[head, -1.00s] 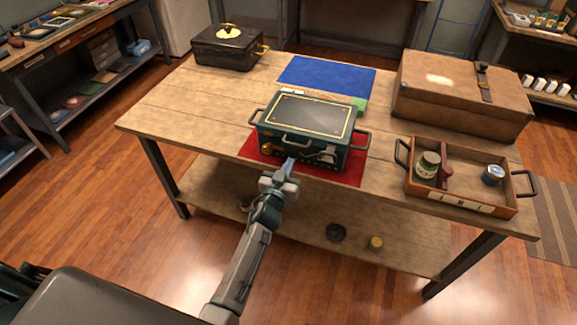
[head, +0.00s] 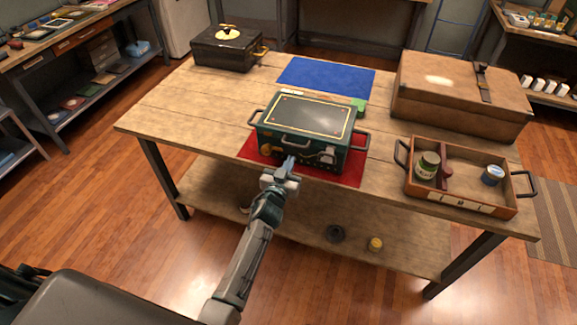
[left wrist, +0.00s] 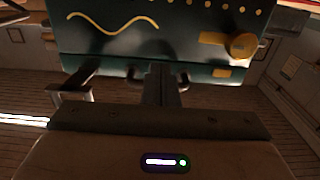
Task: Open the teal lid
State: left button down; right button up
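A teal box with gold trim and a dark panel on its lid (head: 308,113) sits on a red mat (head: 345,179). The lid looks down on the box. A handle (head: 297,143) is on the box's front, and side handles stick out left and right. My left gripper (head: 289,163) is at the front of the box, just below that handle. In the left wrist view its fingers (left wrist: 161,90) are close together, with the teal front (left wrist: 155,40) and its gold latch (left wrist: 241,45) right ahead. I cannot tell whether they touch the box. My right gripper is not in view.
A blue mat (head: 325,76) and a small green item (head: 359,104) lie behind the box. A brown case (head: 455,95) and an orange-brown tray (head: 462,208) with jars stand right. A black box (head: 225,50) is back left. The table's left part is clear.

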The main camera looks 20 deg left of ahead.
aim_at(298, 140)
pick_arm(q)
jog(key=shift+w+b, duration=0.75)
jog(key=shift+w, duration=1.95)
jog(key=shift+s, duration=0.4)
jog(key=shift+r+p, duration=0.15)
jog(key=shift+p, duration=0.15)
jog(key=shift+r+p, duration=1.2)
jog(key=shift+w+r+p, duration=0.1)
jog(key=shift+r+p, duration=1.25)
